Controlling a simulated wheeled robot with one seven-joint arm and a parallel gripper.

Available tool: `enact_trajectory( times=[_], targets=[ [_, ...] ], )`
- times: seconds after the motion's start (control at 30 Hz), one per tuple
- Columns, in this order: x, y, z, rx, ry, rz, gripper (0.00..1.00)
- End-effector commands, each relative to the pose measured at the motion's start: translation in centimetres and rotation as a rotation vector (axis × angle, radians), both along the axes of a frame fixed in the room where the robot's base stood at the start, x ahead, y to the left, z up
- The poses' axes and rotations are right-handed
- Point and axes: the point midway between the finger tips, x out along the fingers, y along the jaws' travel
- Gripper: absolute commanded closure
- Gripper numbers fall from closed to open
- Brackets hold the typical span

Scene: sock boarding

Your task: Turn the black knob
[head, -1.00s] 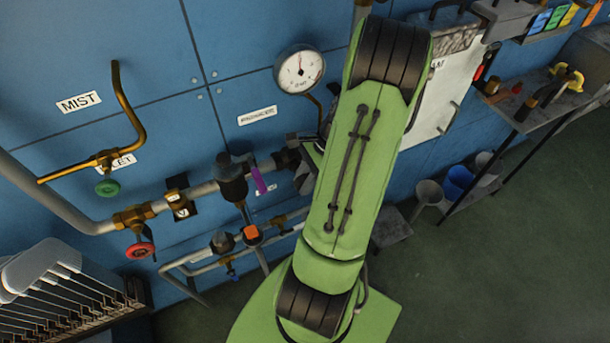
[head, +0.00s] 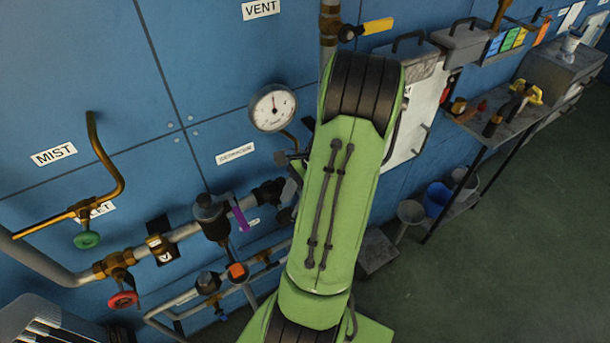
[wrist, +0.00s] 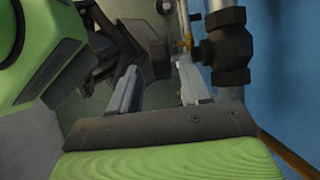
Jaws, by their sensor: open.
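A black valve fitting (wrist: 228,50) on a vertical pipe is at the upper right in the wrist view. A small dark round part (wrist: 202,52) sticks out of its left side; I cannot tell for sure that this is the black knob. My gripper (wrist: 158,68) is open and looks empty, its two pale fingers apart, with the right finger close to the fitting. I cannot tell whether they touch. In the head view, a dark pipe fitting (head: 268,191) shows left of my arm, which hides most of my gripper and what lies behind it.
A workbench (head: 490,125) stands at right, with buckets below. Green floor is clear at lower right.

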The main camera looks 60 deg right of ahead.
Motion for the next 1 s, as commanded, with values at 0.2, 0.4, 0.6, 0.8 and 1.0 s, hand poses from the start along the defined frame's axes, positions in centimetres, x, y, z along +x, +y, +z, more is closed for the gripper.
enact_trajectory(
  times=[0.2, 0.4, 0.6, 0.8, 1.0],
  targets=[
    [-1.6, -2.8, 6.1, -0.006, 0.0, -0.003, 0.53],
    [-2.6, -4.3, 9.4, 0.0, 0.0, -0.001, 0.53],
    [-2.8, -4.6, 9.9, 0.001, 0.0, 0.001, 0.53],
    [-2.8, -4.6, 9.7, 0.001, 0.0, 0.0, 0.53],
    [-2.7, -4.6, 9.7, 0.001, 0.0, 0.0, 0.53]
  ],
)
